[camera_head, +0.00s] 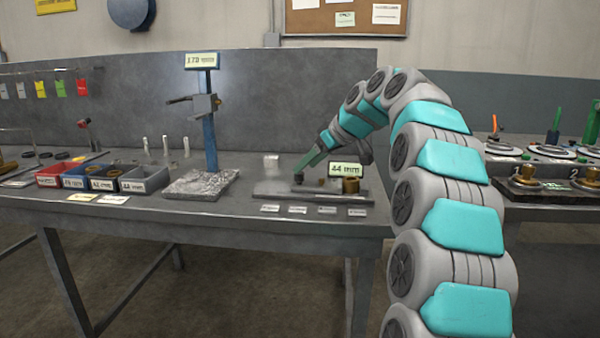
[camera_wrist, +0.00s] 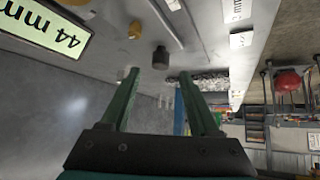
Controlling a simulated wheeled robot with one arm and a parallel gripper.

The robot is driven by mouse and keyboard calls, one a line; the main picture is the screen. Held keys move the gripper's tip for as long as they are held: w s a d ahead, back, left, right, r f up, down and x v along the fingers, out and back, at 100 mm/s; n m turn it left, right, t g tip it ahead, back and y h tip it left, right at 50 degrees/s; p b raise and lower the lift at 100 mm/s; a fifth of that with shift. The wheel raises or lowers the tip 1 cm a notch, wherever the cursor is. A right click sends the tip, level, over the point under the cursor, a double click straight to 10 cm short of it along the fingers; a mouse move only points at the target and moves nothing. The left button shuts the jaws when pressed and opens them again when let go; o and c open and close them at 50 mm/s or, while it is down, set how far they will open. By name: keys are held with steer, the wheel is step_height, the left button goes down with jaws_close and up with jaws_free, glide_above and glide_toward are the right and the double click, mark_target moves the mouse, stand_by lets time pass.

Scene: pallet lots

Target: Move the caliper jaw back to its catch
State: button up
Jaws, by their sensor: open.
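The caliper fixture is a flat grey bench piece with a rail (camera_head: 325,192), near the right end of the bench. Its display (camera_head: 346,169) reads 44 mm and also shows, turned over, in the wrist view (camera_wrist: 42,24). A brass cylinder (camera_head: 351,186) stands at its right end. A dark upright knob (camera_wrist: 160,58), perhaps on the sliding jaw, also shows in the head view (camera_head: 298,179). My gripper (camera_head: 299,174) is over the left part of the fixture. In the wrist view its green fingers (camera_wrist: 158,73) are open, empty, with the knob beyond the gap. I cannot identify the catch.
A blue-post height gauge (camera_head: 210,130) marked 170 mm stands on a granite block (camera_head: 201,184) to the left. Small labels (camera_head: 327,210) line the bench front. Coloured bins (camera_head: 104,175) sit farther left. A clear block (camera_head: 271,161) stands behind the fixture.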

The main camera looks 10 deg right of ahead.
steer(key=x, duration=0.5)
jaws_close()
stand_by(0.4)
stand_by(0.9)
